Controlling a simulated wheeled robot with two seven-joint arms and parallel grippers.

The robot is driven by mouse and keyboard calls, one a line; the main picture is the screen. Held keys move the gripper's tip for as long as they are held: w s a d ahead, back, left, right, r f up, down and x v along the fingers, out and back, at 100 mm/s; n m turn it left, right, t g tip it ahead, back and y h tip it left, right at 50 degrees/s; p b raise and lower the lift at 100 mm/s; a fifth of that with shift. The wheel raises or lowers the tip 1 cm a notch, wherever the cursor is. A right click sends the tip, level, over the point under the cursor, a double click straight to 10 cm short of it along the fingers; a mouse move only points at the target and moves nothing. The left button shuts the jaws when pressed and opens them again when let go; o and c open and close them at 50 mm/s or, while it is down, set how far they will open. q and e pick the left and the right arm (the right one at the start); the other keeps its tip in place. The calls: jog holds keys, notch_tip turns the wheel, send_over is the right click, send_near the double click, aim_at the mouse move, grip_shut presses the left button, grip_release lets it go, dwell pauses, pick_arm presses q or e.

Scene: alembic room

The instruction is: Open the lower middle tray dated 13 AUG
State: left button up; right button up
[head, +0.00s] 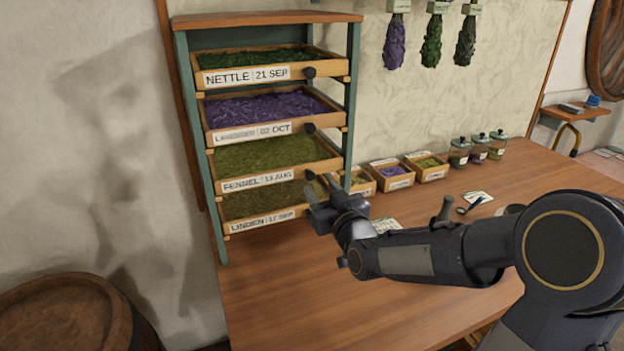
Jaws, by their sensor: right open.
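The tray labelled FENNEL 13 AUG (262,183) is third from the top in a green-framed wooden rack, level with the other trays. It holds green-yellow dried herb, and its dark knob (310,175) shows at the right end of its front. My right gripper (319,186) is open at that knob, its fingers pointing up and toward the rack. It covers part of the tray's right end. I cannot tell whether the fingers touch the knob or lie around it. My left gripper is not in view.
NETTLE 21 SEP (247,76) and a purple 02 OCT tray (252,132) are above; LINDEN (262,219) is below. Small boxes (392,178) and jars (479,150) stand along the wall to the right. The table front (300,300) is clear. A barrel (65,315) stands at lower left.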

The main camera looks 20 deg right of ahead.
aim_at(311, 176)
jog(key=w, duration=0.2)
jog(key=w+p, duration=0.1)
jog(key=w, duration=0.3)
jog(key=shift+w+d, duration=0.25)
grip_shut()
